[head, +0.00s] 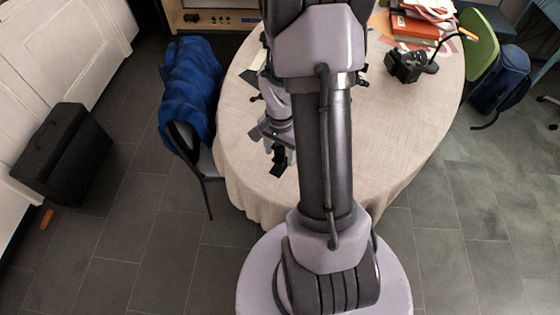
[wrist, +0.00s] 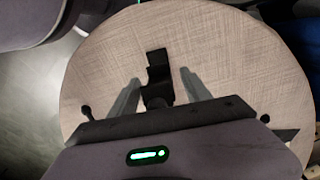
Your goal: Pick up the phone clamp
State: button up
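The phone clamp is a small black piece; it shows in the head view (head: 279,162) at the tips of my gripper (head: 279,148), over the left part of the table. In the wrist view the phone clamp (wrist: 157,70) lies between the two grey fingers of my gripper (wrist: 160,76) and reaches past their tips. The fingers are apart, with a strip of tablecloth visible on each side of the clamp. Its near end is partly hidden by the gripper body. I cannot tell the height of the fingers above the cloth.
The oval table (head: 240,130) has a beige cloth. A black camera (head: 408,65) and orange books (head: 415,28) are at its back right. A chair with a blue jacket (head: 190,90) stands at the left edge.

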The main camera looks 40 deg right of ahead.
grip_shut()
